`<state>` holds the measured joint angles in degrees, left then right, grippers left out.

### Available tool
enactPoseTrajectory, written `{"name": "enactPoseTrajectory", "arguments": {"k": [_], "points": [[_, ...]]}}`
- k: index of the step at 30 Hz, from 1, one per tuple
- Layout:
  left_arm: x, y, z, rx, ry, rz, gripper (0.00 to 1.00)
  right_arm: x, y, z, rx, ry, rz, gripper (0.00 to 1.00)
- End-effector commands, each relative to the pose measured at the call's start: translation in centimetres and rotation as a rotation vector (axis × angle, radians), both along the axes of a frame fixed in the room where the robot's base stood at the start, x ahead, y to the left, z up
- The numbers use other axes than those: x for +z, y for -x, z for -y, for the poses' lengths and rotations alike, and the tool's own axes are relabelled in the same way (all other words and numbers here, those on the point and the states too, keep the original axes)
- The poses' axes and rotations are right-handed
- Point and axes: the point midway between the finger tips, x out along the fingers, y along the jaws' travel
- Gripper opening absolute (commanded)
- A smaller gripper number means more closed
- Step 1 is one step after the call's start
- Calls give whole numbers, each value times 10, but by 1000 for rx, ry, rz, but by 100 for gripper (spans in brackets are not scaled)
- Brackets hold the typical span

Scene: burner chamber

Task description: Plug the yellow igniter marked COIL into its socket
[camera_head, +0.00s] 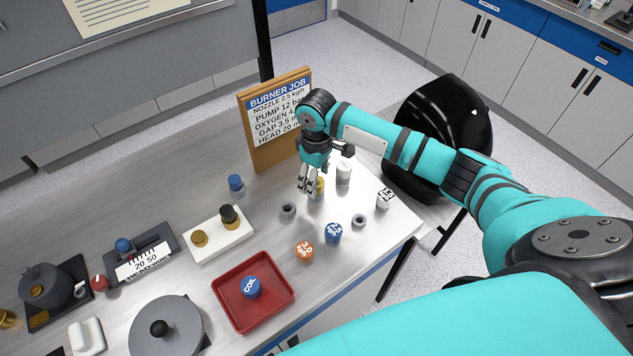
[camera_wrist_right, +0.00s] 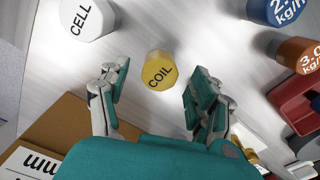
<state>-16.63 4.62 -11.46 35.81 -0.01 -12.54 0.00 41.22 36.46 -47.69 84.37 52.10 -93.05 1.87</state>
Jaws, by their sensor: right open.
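The yellow igniter marked COIL (camera_wrist_right: 159,70) stands on the steel table in the right wrist view, its label facing the camera. In the head view it shows as a small yellow patch (camera_head: 320,187), partly hidden by my right gripper (camera_head: 308,188). My right gripper is open above it; in the wrist view the fingers (camera_wrist_right: 157,88) are spread on either side, apart from the igniter. My left gripper is not in view.
A white CELL cylinder (camera_wrist_right: 88,18) stands close by. Blue (camera_head: 333,233) and orange (camera_head: 304,251) marked parts stand in front. A white block (camera_head: 203,254) and the BURNER JOB board (camera_head: 262,150) are near.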

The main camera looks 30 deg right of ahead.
Motion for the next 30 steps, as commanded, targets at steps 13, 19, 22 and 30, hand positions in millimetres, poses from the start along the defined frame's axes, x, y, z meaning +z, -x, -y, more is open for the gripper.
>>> {"name": "enactPoseTrajectory", "arguments": {"k": [13, 19, 22, 30], "points": [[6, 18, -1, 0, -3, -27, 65, -24, 0, 0, 2, 1, 1, 64], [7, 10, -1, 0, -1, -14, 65, -23, 0, 1, 1, 1, 1, 38], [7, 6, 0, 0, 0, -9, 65, -23, 0, 1, 1, 1, 1, 25], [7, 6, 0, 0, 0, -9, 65, -23, 0, 1, 1, 0, 1, 5]]}}
